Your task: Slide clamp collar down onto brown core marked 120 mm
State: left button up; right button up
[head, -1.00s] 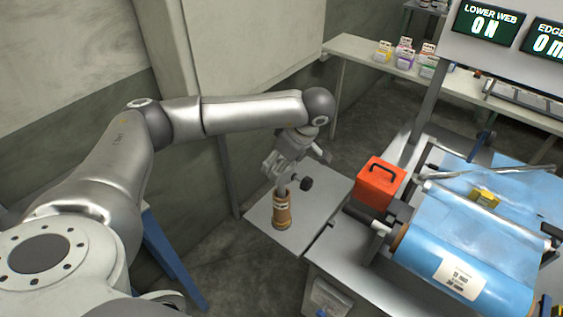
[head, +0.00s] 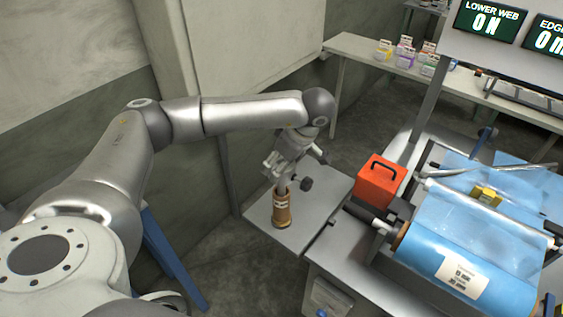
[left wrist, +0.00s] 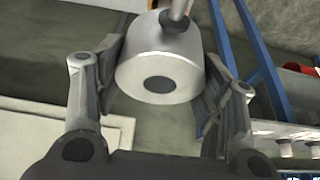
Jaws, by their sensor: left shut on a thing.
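The brown core (head: 282,213) stands upright on the grey side plate, with pale markings near its top that are too small to read. My left gripper (head: 284,178) is above the core and shut on the pale grey clamp collar (left wrist: 160,65), which sits between both fingers in the left wrist view. My right gripper is not in view.
A yellow block (head: 486,195) lies on the film. Small cartons (head: 405,50) stand on the back shelf.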

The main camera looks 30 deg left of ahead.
aim_at(291, 167)
pick_arm(q)
jog(key=shift+f+b, duration=0.8)
jog(key=shift+f, duration=0.2)
jog(key=shift+f+b, duration=1.7)
jog(key=shift+f, duration=0.5)
jog(key=o, duration=1.5)
jog(key=shift+r, duration=0.1)
jog(key=v, duration=1.2)
jog(key=shift+d, duration=0.1)
